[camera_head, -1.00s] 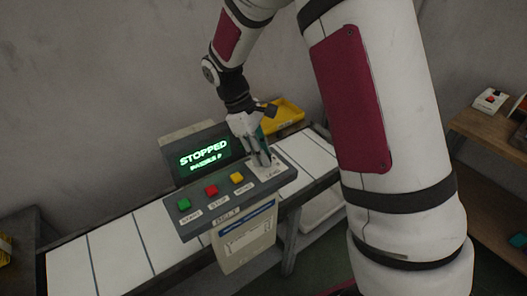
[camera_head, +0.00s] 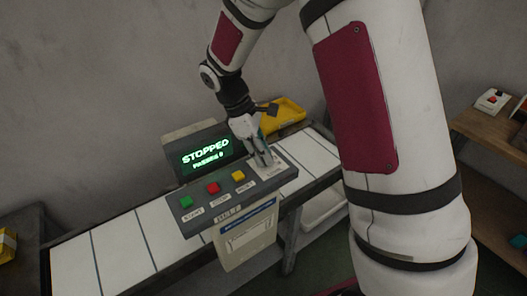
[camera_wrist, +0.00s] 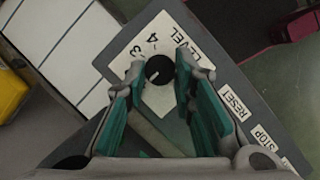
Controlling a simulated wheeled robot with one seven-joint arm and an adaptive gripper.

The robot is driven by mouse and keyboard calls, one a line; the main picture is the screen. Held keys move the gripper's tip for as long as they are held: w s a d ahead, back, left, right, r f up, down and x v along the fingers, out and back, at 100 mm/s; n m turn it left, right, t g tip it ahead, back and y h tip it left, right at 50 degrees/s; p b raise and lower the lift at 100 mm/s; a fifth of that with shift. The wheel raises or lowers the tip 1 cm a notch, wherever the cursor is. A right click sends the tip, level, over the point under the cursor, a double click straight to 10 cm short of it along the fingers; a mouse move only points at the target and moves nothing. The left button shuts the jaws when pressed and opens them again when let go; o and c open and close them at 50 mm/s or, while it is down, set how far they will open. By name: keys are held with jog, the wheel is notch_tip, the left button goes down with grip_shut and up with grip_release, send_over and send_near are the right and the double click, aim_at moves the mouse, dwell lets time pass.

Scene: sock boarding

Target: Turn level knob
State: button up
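The level knob (camera_wrist: 159,70) is a small round black dial with a white pointer line. It sits on a white plate (camera_wrist: 160,98) marked LEVEL, with the numbers 3 and 4 readable. The pointer aims toward the upper left in the wrist view, near the 3. My gripper (camera_wrist: 160,66) is open, its teal-padded fingertips on either side of the knob with a small gap showing on each side. In the head view my gripper (camera_head: 267,162) is over the right end of the control panel (camera_head: 205,217) and hides the knob.
Green (camera_head: 187,202), red (camera_head: 213,188) and yellow (camera_head: 238,176) buttons line the panel beside the plate. The screen (camera_head: 206,154) reads STOPPED. A white conveyor (camera_head: 120,245) runs behind the panel. A yellow tray (camera_head: 288,112) stands beyond my gripper.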

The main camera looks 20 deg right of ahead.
jog(key=o, duration=0.4)
jog(key=v, duration=1.2)
